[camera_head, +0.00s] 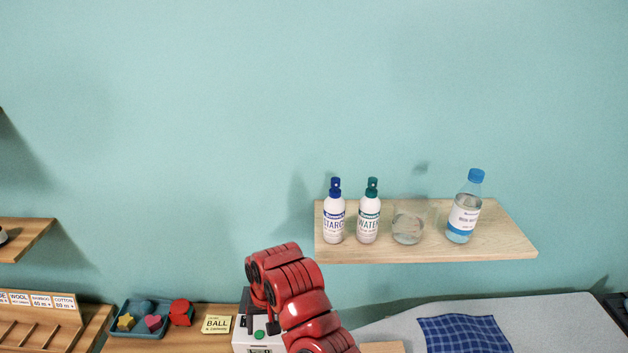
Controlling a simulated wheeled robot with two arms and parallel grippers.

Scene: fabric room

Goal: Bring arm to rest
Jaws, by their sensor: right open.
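My right arm (300,298) is red and rises from the bottom middle of the head view, bent over at its top. My right gripper (260,324) hangs down at the arm's left side with dark fingers. It is open, and I see nothing between the fingers. It is over or just in front of a white box with a green button (259,335); I cannot tell whether they touch. The arm hides the box's right part. My left gripper is out of view.
A wooden shelf (500,245) holds two spray bottles (334,218), a clear glass (408,228) and a water bottle (464,210). A blue checked cloth (463,334) lies right.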

